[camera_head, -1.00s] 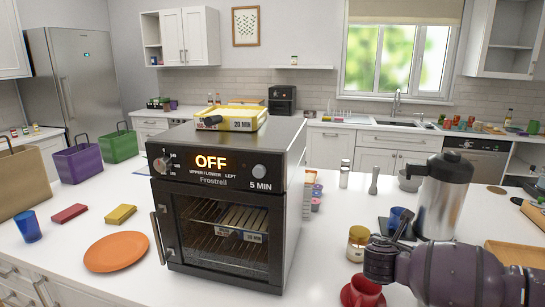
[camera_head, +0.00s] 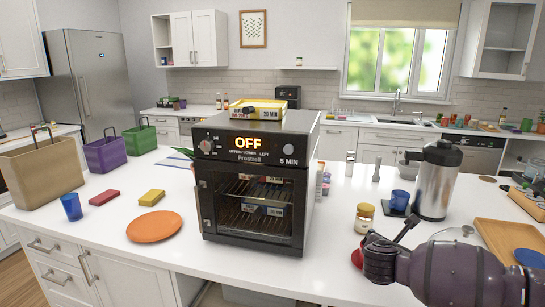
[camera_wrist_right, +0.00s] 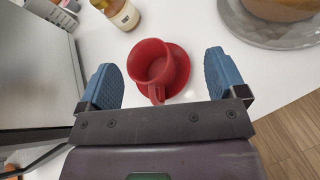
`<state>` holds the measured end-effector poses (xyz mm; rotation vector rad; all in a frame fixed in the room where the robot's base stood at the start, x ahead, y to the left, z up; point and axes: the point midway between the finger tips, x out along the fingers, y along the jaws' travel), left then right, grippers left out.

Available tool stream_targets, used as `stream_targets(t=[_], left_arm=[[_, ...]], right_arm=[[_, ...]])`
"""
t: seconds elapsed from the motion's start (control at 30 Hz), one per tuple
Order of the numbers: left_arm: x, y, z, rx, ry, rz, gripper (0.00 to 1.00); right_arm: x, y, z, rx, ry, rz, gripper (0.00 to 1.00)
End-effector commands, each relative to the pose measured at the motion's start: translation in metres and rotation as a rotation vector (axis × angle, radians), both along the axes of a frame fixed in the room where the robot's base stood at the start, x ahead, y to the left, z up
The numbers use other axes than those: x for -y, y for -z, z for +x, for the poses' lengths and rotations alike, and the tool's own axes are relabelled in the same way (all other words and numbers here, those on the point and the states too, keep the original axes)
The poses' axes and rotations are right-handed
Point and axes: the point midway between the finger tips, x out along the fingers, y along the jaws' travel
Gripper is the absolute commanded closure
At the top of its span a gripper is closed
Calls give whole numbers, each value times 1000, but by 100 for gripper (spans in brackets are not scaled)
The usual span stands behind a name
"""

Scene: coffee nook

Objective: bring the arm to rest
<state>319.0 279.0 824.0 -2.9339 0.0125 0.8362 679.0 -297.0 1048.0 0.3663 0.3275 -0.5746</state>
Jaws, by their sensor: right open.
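My right gripper (camera_head: 390,235) reaches in from the right, above the front of the white counter (camera_head: 320,265). In the right wrist view its two blue fingers (camera_wrist_right: 165,78) are spread apart with nothing held between them. A red cup (camera_wrist_right: 150,62) on a red saucer (camera_wrist_right: 182,72) appears between and beyond the fingers, on the counter. In the head view the red cup (camera_head: 357,258) is mostly hidden behind the gripper. My left gripper is not in view.
A black and steel oven (camera_head: 256,190), showing OFF, stands left of my right arm. A yellow-lidded jar (camera_head: 364,218), a steel flask (camera_head: 437,180), a blue cup (camera_head: 400,198) and a wooden tray (camera_head: 490,240) are near the arm. An orange plate (camera_head: 154,227) lies at left.

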Motion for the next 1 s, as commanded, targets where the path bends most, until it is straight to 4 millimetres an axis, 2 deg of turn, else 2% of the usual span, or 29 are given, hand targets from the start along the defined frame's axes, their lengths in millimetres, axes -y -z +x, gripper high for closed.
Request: stream_targets(t=[0.07,0.17,0.33,0.5,0.6,0.8,1.0], left_arm=[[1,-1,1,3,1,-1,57],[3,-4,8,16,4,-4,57],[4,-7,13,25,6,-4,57],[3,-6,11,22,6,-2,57],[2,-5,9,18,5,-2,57],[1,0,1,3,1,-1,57],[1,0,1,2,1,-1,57]], right_arm=[[-13,-1,4,48,-29,111,10],[-35,-14,11,117,-70,275,10],[-89,-32,15,197,-147,603,10],[-142,-29,-3,208,-187,1000,10],[-165,-24,-18,198,-180,1223,10],[-189,-10,-52,175,-109,1645,10],[-184,8,-85,188,20,1980,10]])
